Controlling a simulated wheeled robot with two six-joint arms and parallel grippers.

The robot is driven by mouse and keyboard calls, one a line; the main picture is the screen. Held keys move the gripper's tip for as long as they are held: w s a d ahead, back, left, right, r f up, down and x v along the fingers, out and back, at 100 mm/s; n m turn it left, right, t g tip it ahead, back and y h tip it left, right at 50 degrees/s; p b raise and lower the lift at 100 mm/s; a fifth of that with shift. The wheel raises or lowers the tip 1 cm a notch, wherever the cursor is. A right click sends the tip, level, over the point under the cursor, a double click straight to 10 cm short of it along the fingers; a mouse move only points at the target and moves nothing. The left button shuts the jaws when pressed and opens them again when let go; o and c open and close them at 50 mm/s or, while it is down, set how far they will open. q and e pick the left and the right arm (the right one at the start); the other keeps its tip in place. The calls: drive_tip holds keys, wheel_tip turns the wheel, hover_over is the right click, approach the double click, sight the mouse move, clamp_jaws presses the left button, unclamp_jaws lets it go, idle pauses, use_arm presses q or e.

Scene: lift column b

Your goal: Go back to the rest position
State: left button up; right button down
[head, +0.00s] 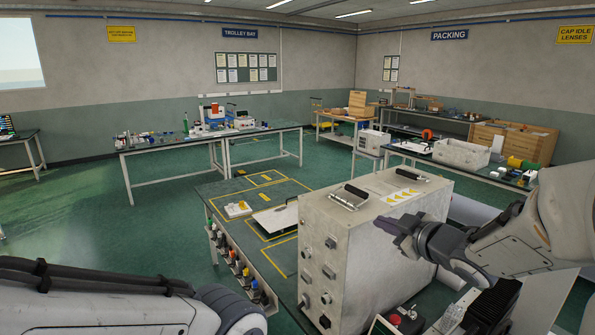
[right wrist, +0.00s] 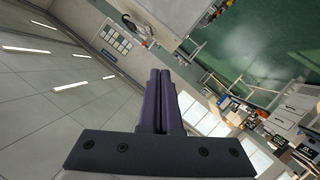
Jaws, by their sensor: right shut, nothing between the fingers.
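My right gripper (head: 388,224) is at the right in the head view, beside the upper right part of a large grey metal cabinet (head: 340,262). In the right wrist view its two dark purple fingers (right wrist: 160,78) are shut together with nothing between them. I cannot tell from the head view whether the fingers touch the cabinet or are apart from it. My left arm shows at the lower left of the head view, but its gripper is out of the picture.
A dark bench top with yellow outlines (head: 222,190) lies left of the cabinet, holding a small white and yellow item (head: 238,209). Another bench (head: 150,146) with lab items stands further back. A white crate (head: 461,154) sits on the right bench. Green floor (head: 160,215) is open at the left.

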drive_tip(key=s+a+f+m+g+h+b, duration=0.35)
drive_tip(key=s+a+f+g, duration=0.25)
drive_tip(key=s+a+f, duration=0.5)
drive_tip(key=s+a+f+g+b, duration=0.1)
drive_tip(key=s+f+g, duration=0.3)
drive_tip(key=s, duration=0.7)
drive_tip(key=s+a+f+g+b, duration=0.1)
drive_tip(key=s+a+f+g, duration=0.1)
drive_tip(key=s, duration=0.9)
drive_tip(key=shift+s+f+g, duration=0.15)
drive_tip(key=shift+f+g, duration=0.7)
drive_tip(key=shift+g, duration=0.05)
